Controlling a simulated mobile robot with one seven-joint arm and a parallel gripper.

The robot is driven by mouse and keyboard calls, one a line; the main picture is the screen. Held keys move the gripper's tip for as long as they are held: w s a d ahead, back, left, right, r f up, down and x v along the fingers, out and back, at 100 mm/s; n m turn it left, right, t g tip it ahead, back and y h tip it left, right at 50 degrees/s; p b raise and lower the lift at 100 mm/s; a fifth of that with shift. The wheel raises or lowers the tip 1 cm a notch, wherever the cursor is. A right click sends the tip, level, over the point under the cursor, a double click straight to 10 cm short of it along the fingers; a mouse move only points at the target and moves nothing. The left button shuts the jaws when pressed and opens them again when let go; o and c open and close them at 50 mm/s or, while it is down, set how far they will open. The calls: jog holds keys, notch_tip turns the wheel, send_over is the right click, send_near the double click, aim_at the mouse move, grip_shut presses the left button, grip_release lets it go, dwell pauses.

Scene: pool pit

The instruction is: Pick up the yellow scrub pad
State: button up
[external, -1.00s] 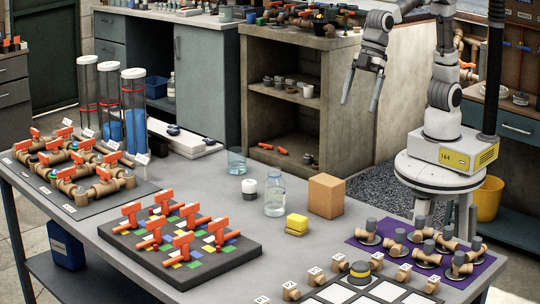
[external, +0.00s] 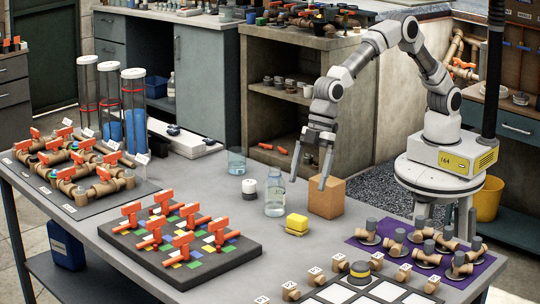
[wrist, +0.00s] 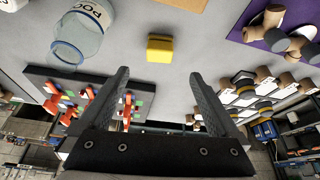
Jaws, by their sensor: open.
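The yellow scrub pad (external: 296,222) lies on the grey table, between the glass jar and the front row of brass fittings. It also shows in the wrist view (wrist: 160,49), ahead of the fingertips and apart from them. My gripper (external: 309,168) is open and empty. It hangs above the table, its fingers near the jar and the tan block in the external view. In the wrist view the two dark fingers (wrist: 158,80) are spread wide with nothing between them.
The glass jar (external: 275,195) stands just left of the pad, and a tan block (external: 326,203) stands behind it. A black board with orange valves (external: 180,250) is to the left. Brass fittings on a purple mat (external: 485,266) are at the right.

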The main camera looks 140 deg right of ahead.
aim_at(298, 216)
jog(key=x, duration=1.1)
jog(key=shift+w+f, duration=0.15)
jog(key=shift+f, duration=0.1)
jog(key=c, duration=1.4)
